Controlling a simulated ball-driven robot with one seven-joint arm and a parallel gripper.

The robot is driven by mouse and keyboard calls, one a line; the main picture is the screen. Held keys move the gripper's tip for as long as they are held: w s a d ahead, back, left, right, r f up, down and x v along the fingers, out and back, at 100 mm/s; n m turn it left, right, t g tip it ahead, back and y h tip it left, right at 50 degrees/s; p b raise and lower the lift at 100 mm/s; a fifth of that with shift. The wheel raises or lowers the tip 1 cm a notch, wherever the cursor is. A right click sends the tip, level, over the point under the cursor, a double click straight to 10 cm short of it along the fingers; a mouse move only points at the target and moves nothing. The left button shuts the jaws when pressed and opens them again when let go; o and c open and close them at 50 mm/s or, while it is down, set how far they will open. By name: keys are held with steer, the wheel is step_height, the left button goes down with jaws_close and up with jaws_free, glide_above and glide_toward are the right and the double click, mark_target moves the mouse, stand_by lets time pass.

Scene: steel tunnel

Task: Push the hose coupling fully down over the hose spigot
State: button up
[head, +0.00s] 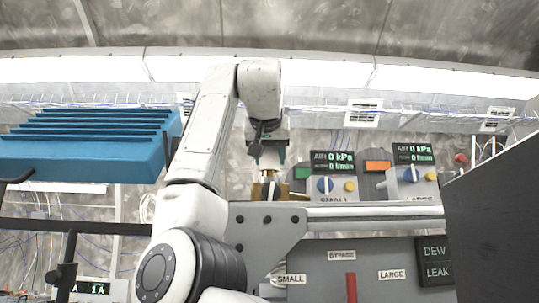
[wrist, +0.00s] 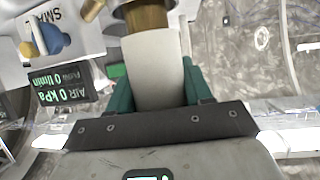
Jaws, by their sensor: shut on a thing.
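My gripper (head: 267,160) points down at the middle of the head view, above the beam by the SMALL panel. In the wrist view its teal fingers (wrist: 158,85) are shut on a pale grey cylinder (wrist: 157,72), which I take to be the hose coupling. A brass part (wrist: 147,15) shows at the far end of the cylinder, in line with it. In the head view brass (head: 268,190) shows just below the fingers. I cannot tell whether this brass is the spigot or part of the coupling, nor how far they overlap.
The SMALL gauge (head: 332,162) and LARGE gauge (head: 413,155), both reading 0 kPa, stand right of my gripper. A light beam (head: 375,218) runs below them. A blue ribbed block (head: 85,145) is at left, a dark panel (head: 495,215) at right.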

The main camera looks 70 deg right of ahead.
mark_target(269, 168)
steer(key=shift+f+b, duration=1.05)
steer(key=shift+f, duration=0.65)
steer(key=o, duration=1.1)
steer(key=shift+a, duration=0.1)
steer(key=b+v, duration=0.1)
steer(key=v, duration=0.9)
steer(key=shift+s+a+r+b, duration=0.1)
steer(key=shift+a+b, duration=0.15)
steer(key=shift+b, duration=0.15)
